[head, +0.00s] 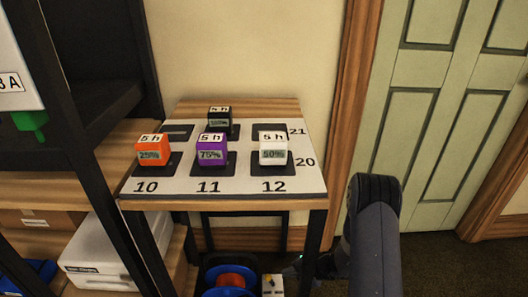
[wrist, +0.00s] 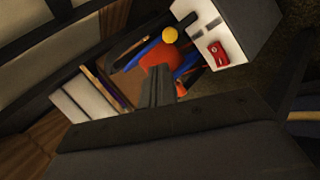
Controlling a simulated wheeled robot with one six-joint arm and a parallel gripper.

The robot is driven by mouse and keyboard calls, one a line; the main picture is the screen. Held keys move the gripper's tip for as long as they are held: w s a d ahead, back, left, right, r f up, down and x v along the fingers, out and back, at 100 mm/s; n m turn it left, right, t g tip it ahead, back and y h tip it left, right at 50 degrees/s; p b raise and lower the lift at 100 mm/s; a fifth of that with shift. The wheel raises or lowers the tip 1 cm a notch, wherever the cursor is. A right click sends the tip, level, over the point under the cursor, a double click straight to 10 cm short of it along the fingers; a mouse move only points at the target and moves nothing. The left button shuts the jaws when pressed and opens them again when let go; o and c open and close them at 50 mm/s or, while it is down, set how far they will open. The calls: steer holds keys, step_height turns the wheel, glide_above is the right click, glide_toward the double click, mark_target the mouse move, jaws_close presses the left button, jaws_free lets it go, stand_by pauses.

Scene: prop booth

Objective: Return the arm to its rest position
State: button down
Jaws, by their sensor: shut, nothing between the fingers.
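My arm (head: 375,235) is bent low in front of the table's right side in the head view. My gripper (wrist: 157,82) shows in the wrist view with its two dark fingers together and nothing between them. It points toward the things under the table and is apart from the cubes on top. In the head view the fingers are small and dark beside the table's right leg, hard to make out.
The table (head: 222,205) holds an orange cube (head: 152,150), a purple cube (head: 211,150), a white cube (head: 273,150) and a black cube (head: 219,118) on dark pads. A red-and-blue spool (head: 230,283) lies below. A shelf stands left, a green door (head: 430,110) right.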

steer(key=b, duration=0.2)
glide_toward(268, 275)
step_height(268, 275, down, 2)
steer(key=a, duration=0.2)
steer(key=shift+w+a+f, duration=0.3)
steer(key=shift+w+a, duration=0.2)
steer(key=shift+w, duration=0.05)
steer(key=shift+r, duration=0.15)
